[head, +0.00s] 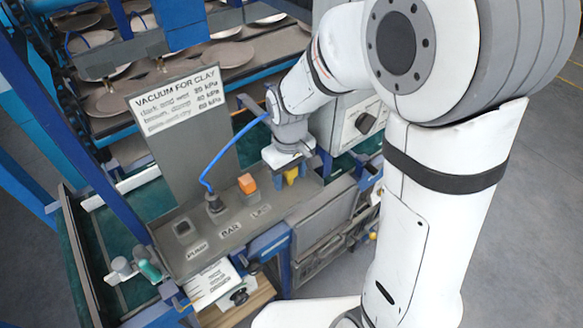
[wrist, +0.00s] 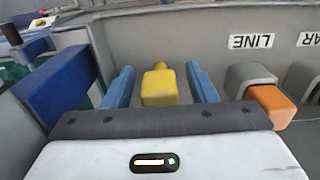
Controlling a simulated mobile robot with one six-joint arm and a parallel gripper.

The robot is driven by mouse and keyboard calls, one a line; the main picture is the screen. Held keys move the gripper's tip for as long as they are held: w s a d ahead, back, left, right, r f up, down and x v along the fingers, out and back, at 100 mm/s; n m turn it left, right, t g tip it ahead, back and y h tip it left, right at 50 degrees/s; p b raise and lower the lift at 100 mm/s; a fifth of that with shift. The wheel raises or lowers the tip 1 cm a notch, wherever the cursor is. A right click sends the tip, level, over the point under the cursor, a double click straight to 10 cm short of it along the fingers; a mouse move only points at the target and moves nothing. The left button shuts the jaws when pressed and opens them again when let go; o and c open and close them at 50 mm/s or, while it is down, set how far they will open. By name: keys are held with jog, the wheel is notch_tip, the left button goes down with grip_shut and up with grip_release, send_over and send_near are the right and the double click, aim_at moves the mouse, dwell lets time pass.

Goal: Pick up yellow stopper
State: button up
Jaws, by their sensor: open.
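The yellow stopper (wrist: 159,86) is a small block with a narrower nub at its far end. In the wrist view it sits between the two blue fingers of my gripper (wrist: 160,72), with a visible gap on each side. The fingers are open and the jaws hold nothing. In the head view the stopper (head: 291,175) shows just below my gripper (head: 290,172), at the right part of the grey panel ledge. My gripper partly hides it there, and I cannot tell what it rests on.
An orange stopper (head: 247,184) sits on a grey socket close by; it also shows in the wrist view (wrist: 272,105). A blue hose (head: 204,170) runs into another socket. The sign board (head: 185,120) stands behind. A blue block (wrist: 62,85) is left of the fingers.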

jog(key=shift+c, duration=0.4)
jog(key=c, duration=1)
